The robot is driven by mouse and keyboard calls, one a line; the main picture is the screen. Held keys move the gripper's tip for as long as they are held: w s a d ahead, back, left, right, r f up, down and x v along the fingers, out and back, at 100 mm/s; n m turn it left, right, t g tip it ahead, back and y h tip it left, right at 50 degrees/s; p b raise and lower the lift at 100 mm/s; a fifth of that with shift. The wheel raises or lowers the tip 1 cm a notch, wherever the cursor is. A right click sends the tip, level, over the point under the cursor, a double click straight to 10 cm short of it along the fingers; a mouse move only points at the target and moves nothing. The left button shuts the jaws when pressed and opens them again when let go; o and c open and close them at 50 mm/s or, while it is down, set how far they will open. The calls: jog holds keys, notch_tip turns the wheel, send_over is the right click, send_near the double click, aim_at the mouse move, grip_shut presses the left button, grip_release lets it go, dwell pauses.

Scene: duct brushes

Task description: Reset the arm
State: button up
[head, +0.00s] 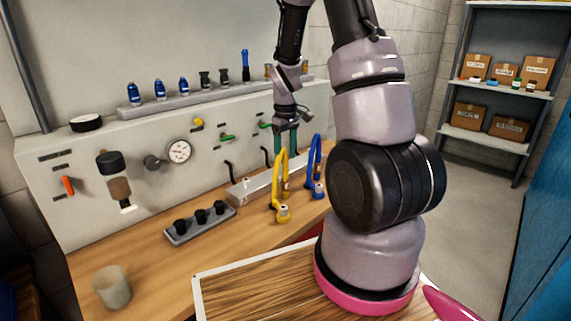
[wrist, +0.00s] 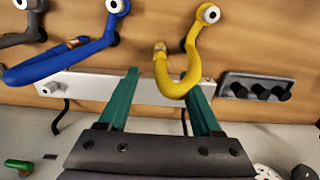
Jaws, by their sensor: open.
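My gripper (head: 286,142) is near the back panel, above the bench, its green fingers pointing down. In the wrist view my gripper (wrist: 162,82) is open, with a wide gap between the two fingers. The curved yellow brush (head: 281,187) stands beside it; in the wrist view the yellow brush (wrist: 190,70) appears beyond the right fingertip, and I cannot tell whether they touch. Nothing is clearly held. My arm folds down from above, and its wide part hides the right side of the bench.
A white rail (wrist: 80,84) lies behind the brushes. A blue brush (head: 316,165) stands beside the yellow one. A grey holder with black knobs (head: 201,222) and a cup (head: 112,287) are on the bench (head: 160,270). Several bottles line the panel ledge (head: 150,105). Shelves (head: 490,100) stand at right.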

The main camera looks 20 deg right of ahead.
jog(key=shift+r, duration=0.15)
dwell(0.3)
jog(key=s+a+r+m+t+y, duration=0.1)
jog(key=s+a+r+m+t, duration=0.15)
jog(key=r, duration=0.65)
jog(key=s+a+r+m+t, duration=0.15)
jog(key=s+r, duration=0.25)
jog(key=r, duration=0.6)
jog(key=s+a+r+m+t+y, duration=0.1)
jog(key=s+a+r+m+t, duration=0.2)
jog(key=s+r, duration=0.7)
jog(key=s+m, duration=0.1)
jog(key=s, duration=0.2)
jog(key=shift+s+a+r+m, duration=0.15)
jog(key=shift+a+m, duration=0.15)
jog(key=shift+a, duration=0.05)
